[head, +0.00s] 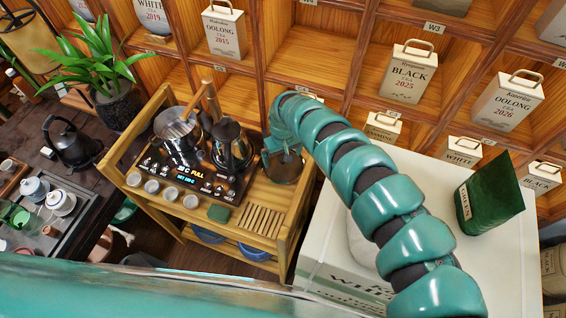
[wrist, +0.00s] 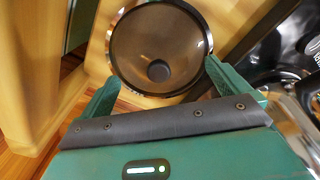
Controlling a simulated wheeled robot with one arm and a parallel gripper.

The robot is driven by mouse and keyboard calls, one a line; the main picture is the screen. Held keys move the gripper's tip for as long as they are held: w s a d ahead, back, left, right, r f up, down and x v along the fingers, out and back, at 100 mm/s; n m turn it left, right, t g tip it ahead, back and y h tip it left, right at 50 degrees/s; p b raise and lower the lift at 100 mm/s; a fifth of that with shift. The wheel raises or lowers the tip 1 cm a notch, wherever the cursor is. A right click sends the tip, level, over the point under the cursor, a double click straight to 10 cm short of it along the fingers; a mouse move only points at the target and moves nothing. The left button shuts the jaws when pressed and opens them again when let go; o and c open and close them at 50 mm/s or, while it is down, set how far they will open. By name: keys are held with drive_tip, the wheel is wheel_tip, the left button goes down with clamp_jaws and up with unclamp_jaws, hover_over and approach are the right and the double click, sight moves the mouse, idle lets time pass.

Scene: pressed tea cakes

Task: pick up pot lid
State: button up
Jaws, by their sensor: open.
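The pot lid (wrist: 150,45) is round and see-through brownish, with a metal rim and a dark round knob (wrist: 158,71) in its middle. It fills the top middle of the wrist view. In the head view the lid (head: 284,175) shows at the right end of the wooden tea cart, partly hidden by my arm. My gripper (wrist: 161,72) is open and empty, its green fingers spread toward the left and right sides of the lid. The head view shows my gripper (head: 285,147) over the lid. I cannot tell the gap between them.
A white box (head: 325,262) with a green tea bag (head: 490,196) stands right. Shelves of tea packs rise behind.

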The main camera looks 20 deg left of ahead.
drive_tip(key=shift+s+f, duration=0.1)
drive_tip(key=shift+f, duration=1.15)
drive_tip(key=shift+d, duration=0.1)
